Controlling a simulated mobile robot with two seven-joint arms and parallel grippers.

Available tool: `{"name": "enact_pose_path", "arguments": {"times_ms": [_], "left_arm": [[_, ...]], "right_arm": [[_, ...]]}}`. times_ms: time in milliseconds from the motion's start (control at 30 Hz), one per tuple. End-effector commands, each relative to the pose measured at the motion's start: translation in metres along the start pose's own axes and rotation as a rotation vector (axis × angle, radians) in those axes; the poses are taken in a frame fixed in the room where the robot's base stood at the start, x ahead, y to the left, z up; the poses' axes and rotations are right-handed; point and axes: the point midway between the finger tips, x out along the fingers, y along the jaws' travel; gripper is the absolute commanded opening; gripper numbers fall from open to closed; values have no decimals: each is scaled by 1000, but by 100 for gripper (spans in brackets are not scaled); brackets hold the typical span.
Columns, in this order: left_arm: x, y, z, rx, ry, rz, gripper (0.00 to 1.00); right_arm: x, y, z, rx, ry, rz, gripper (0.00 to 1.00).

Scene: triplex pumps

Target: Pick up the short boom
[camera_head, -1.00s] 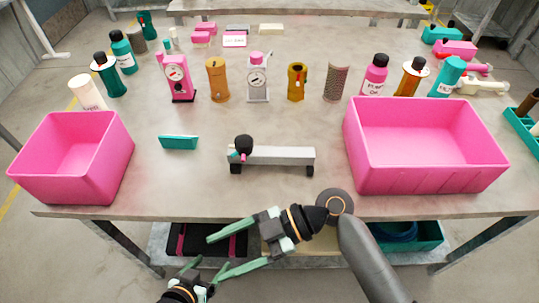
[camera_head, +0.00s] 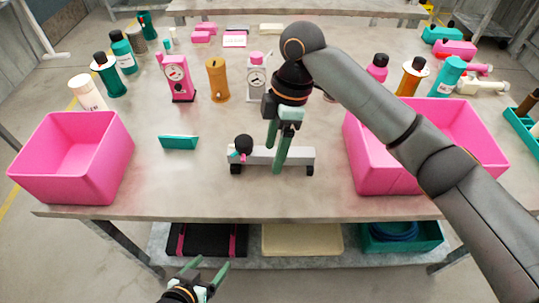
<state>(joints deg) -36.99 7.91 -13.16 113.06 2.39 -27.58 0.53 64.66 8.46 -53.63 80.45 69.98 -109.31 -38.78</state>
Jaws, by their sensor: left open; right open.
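A short light-grey bar (camera_head: 301,155), which looks like the short boom, lies left to right near the front middle of the table. It has a black ball-shaped knob (camera_head: 243,142) at its left end and black feet beneath. My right gripper (camera_head: 272,160) points down with its green fingers at the middle of the bar. The fingers hide part of the bar, and I cannot tell whether they touch it. It is open. My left gripper (camera_head: 207,274) is open and empty, low in front of the table.
A pink bin (camera_head: 72,183) stands at the left and a larger pink bin (camera_head: 375,178) at the right, partly behind my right arm. A teal block (camera_head: 179,142) lies left of the bar. Bottles and gauge units stand farther back.

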Motion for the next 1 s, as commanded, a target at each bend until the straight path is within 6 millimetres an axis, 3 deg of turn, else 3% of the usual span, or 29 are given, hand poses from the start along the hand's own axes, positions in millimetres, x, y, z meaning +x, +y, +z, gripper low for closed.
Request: {"name": "enact_pose_path", "arguments": {"times_ms": [33,133,333,433,700,1000], "left_arm": [[0,0,0,0,0,0,82],[0,0,0,0,0,0,82],[0,0,0,0,0,0,82],[0,0,0,0,0,0,82],[0,0,0,0,0,0,82],[0,0,0,0,0,0,82]], "right_arm": [[-15,8,8,43,-48,30,75],[-37,19,20,117,-117,73,75],[-58,28,33,200,-186,120,75],[-50,30,36,211,-193,123,75],[-6,35,45,209,-192,123,75],[20,40,47,208,-192,123,75]]}}
